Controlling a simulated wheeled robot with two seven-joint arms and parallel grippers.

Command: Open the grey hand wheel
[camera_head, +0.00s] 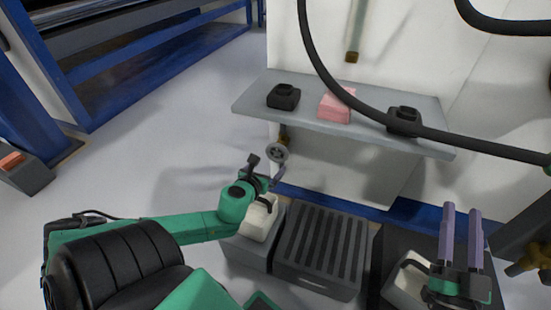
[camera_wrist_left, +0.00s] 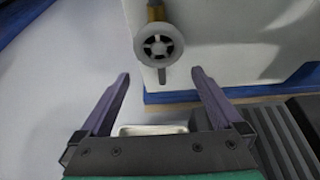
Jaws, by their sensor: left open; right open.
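The grey hand wheel (camera_head: 278,153) is a small spoked wheel on a brass valve, low on the white wall below the shelf. In the left wrist view the wheel (camera_wrist_left: 158,45) faces me, with a tab hanging below it. My left gripper (camera_head: 266,171) is open and empty, close to the wheel. In the left wrist view its two purple fingers (camera_wrist_left: 160,75) point towards the wheel, which appears above and between the fingertips, apart from them. My right gripper (camera_head: 461,208) is open and empty at the lower right, fingers pointing up, far from the wheel.
A grey shelf (camera_head: 310,122) juts out above the wheel, carrying black blocks and a pink block (camera_head: 336,106). A ribbed dark crate (camera_head: 322,250) stands below. A black hose (camera_head: 340,88) crosses in front of the shelf.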

